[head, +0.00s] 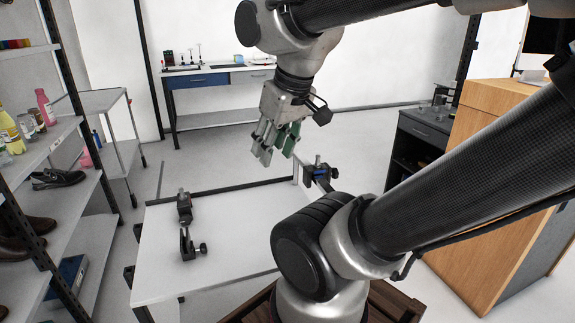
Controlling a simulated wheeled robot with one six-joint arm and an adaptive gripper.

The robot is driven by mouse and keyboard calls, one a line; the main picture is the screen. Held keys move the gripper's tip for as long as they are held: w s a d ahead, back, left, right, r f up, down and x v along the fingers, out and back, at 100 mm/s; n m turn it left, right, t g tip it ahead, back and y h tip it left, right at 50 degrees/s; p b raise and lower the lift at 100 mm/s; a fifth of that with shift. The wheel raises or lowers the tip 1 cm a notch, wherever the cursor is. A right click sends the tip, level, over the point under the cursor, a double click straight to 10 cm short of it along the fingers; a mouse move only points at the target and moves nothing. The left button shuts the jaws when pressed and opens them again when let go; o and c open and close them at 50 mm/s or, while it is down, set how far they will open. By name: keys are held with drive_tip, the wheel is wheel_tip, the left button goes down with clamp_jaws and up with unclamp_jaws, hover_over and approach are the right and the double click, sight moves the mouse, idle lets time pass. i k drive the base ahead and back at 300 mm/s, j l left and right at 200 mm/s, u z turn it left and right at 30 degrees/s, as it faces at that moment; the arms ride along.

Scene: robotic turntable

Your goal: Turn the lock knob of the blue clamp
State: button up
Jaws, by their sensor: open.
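The blue clamp (320,171) sits at the far right corner of the white table (215,245). It is small in the head view, with a blue part on a dark body. A dark round piece, perhaps its lock knob (334,173), sticks out on its right side; its turn angle is too small to tell. My gripper (275,150) hangs above and to the left of the clamp in the picture, fingers pointing down. It is open and empty, apart from the clamp. Grey and green finger parts show.
Two dark clamps stand on the table's left part, one behind (184,207) and one in front (188,245). A shelf rack (75,225) with bottles and shoes stands at the left. A wooden cabinet (490,150) stands at the right. The table's middle is clear.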

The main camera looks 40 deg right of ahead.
sight(335, 174)
drive_tip(key=k+l, duration=0.35)
drive_tip(key=l, duration=0.15)
drive_tip(key=k+l+u, duration=0.1)
drive_tip(key=k+l, duration=0.2)
drive_tip(key=l, duration=0.15)
drive_tip(key=l+u, duration=0.1)
drive_tip(key=l, duration=1.25)
drive_tip(key=k+l, duration=0.4)
drive_tip(key=l+u, duration=0.05)
drive_tip(key=l, duration=0.05)
